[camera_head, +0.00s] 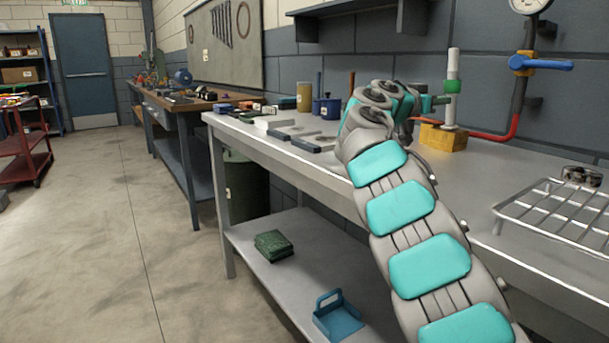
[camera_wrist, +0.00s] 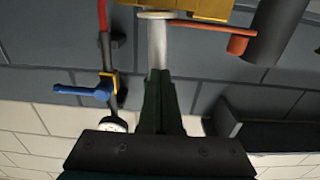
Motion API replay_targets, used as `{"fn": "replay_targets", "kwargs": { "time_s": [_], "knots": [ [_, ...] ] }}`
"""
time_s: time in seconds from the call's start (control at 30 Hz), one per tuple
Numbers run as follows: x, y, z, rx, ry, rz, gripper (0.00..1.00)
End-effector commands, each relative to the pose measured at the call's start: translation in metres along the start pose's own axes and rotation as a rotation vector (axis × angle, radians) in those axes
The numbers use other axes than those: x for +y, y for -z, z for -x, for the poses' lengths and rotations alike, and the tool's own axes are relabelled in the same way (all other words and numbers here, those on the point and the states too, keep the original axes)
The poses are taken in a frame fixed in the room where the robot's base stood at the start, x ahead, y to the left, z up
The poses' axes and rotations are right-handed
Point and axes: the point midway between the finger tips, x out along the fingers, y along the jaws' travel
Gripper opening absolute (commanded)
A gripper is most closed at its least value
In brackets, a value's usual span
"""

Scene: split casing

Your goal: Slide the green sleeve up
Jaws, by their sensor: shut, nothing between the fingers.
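The green sleeve (camera_head: 452,86) sits around a white upright post (camera_head: 449,112), with post showing above and below it. The post stands on a yellow block (camera_head: 442,137) on the bench. My gripper (camera_head: 443,100) is shut and empty, just left of the post, with its tips close to the sleeve's lower end; I cannot tell if they touch. In the wrist view the shut dark fingers (camera_wrist: 158,76) point at the post (camera_wrist: 157,45) and the yellow block (camera_wrist: 203,8) is at the top. The sleeve is hidden there.
The grey bench (camera_head: 480,165) holds a wire rack (camera_head: 555,208) at the right. Blue and yellow containers (camera_head: 327,107) stand left of my arm.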

Motion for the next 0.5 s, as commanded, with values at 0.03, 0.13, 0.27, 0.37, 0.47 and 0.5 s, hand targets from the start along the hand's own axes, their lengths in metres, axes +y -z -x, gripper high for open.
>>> {"fn": "replay_targets", "kwargs": {
  "time_s": [0.03, 0.13, 0.27, 0.37, 0.47, 0.5],
  "knots": [
    [0.000, 0.002, 0.000, 0.000, 0.000, 0.000, 0.00],
    [0.000, 0.004, 0.000, 0.000, 0.000, -0.001, 0.00],
    [0.000, 0.007, 0.000, 0.000, 0.000, -0.001, 0.00],
    [0.000, 0.009, 0.000, 0.000, -0.001, 0.000, 0.00],
    [0.000, 0.012, 0.000, 0.000, -0.001, 0.000, 0.00],
    [0.000, 0.013, 0.000, 0.000, -0.001, 0.000, 0.00]
  ]
}}
